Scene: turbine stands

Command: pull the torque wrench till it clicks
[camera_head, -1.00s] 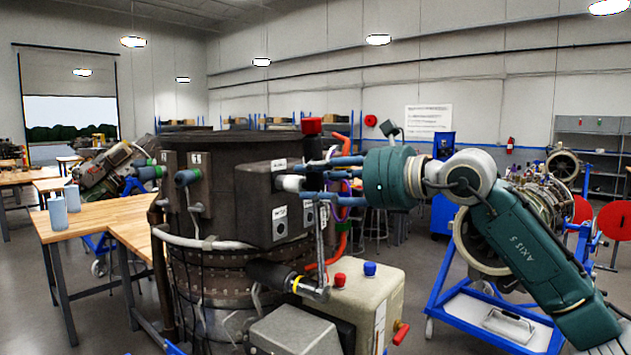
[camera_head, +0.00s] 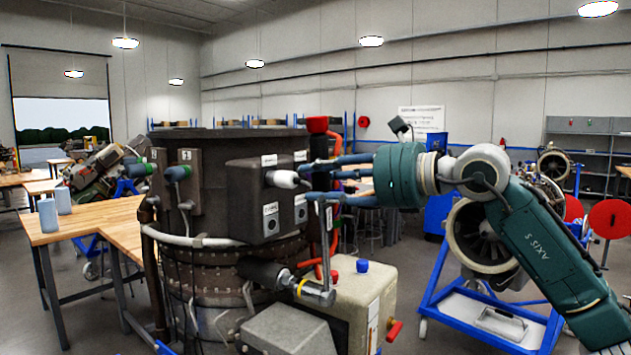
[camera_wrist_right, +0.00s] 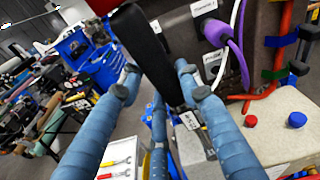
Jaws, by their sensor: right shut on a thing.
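The torque wrench (camera_head: 321,235) stands nearly upright at the right side of the dark turbine casing (camera_head: 225,255). Its metal shaft runs down to a head (camera_head: 318,293) on a horizontal extension with a yellow ring. Its black handle (camera_wrist_right: 135,35) shows in the wrist view. My right gripper (camera_head: 309,182) reaches in from the right and is shut on the handle. The handle also runs between its blue fingers in the wrist view (camera_wrist_right: 157,70). The fingers partly hide the grip in the head view. My left gripper is out of view.
A beige box (camera_head: 370,295) with a red and a blue knob stands close below the wrench. Dark control boxes (camera_head: 255,200) with connectors sit just behind the fingers. An engine on a blue stand (camera_head: 445,300) is at the right. Wooden tables (camera_head: 90,220) are at the left.

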